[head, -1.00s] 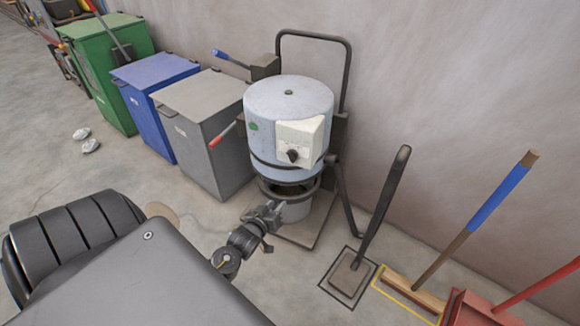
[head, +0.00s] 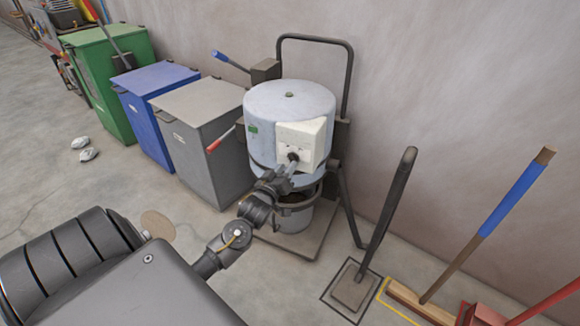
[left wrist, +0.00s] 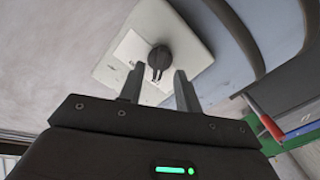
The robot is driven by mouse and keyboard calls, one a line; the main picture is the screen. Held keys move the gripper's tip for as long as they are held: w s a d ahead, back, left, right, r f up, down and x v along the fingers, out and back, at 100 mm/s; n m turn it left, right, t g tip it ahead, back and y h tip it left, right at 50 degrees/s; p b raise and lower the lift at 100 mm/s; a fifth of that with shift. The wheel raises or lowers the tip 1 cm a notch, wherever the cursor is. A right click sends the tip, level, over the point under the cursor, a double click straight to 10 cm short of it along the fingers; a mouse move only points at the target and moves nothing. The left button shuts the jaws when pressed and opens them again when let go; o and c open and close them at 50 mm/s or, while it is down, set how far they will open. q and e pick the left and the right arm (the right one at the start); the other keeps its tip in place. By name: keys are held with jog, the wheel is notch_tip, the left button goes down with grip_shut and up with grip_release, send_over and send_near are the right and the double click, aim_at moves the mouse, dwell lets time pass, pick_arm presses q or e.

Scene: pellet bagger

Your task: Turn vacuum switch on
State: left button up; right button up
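The vacuum switch is a black rotary knob (head: 292,157) on a white box (head: 313,146) on the side of the pale blue-grey drum (head: 290,100). In the left wrist view the knob (left wrist: 160,58) stands on a white plate, its pointer toward my gripper. My left gripper (head: 288,167) is right at the knob in the head view. In the left wrist view my left gripper (left wrist: 159,70) is open, with one finger to each side of the knob's pointer. I cannot tell whether the fingers touch it. My right gripper is not in view.
Grey (head: 205,110), blue (head: 155,85) and green (head: 108,60) bins stand left of the drum. A red-tipped lever (head: 221,139) sticks out on its left. A black upright tool (head: 388,215) and a broom (head: 490,215) are on the right. The wall is close behind.

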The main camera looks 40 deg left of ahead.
aim_at(292, 159)
pick_arm(q)
jog(key=x, duration=0.2)
jog(key=shift+w+a, duration=0.1)
jog(key=shift+w, duration=0.25)
jog(key=shift+c, duration=0.3)
grip_shut()
